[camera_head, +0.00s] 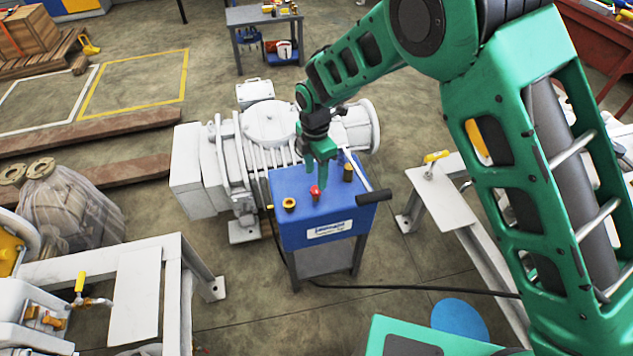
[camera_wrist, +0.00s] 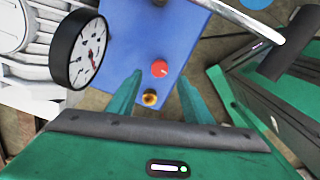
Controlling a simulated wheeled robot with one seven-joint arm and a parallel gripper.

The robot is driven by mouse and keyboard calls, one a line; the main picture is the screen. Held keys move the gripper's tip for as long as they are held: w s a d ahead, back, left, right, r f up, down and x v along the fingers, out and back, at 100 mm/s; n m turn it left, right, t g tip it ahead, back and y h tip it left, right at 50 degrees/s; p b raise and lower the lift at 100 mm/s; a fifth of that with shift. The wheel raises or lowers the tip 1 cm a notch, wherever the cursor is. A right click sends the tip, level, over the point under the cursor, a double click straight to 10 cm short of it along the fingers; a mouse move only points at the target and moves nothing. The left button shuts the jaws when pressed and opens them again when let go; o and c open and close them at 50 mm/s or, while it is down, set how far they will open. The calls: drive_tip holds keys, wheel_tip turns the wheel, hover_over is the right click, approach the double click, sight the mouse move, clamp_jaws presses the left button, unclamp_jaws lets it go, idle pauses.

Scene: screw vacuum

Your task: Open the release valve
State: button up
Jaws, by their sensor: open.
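A blue pump box (camera_head: 335,213) on a grey stand carries a small red knob (camera_head: 315,192) on its top. A brass fitting (camera_head: 289,204) sits beside the knob. No readable label tells which of the two is the release valve. My gripper (camera_head: 318,180) points down over the box top, close to the red knob. In the wrist view, my gripper (camera_wrist: 160,77) is open. The red knob (camera_wrist: 160,68) appears between the fingertips, and the brass fitting (camera_wrist: 150,98) appears between the fingers. I cannot tell whether either finger touches the knob.
A lever with a black handle (camera_head: 373,196) sticks out at the box's right side. A round dial gauge (camera_wrist: 85,53) stands left of the fingers in the wrist view. A large white machine (camera_head: 235,160) is behind the box. A cable runs along the floor to the right.

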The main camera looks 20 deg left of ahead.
sight(316, 190)
wheel_tip(316, 190, up, 5)
drive_tip(key=shift+r, duration=0.1)
idle(0.6)
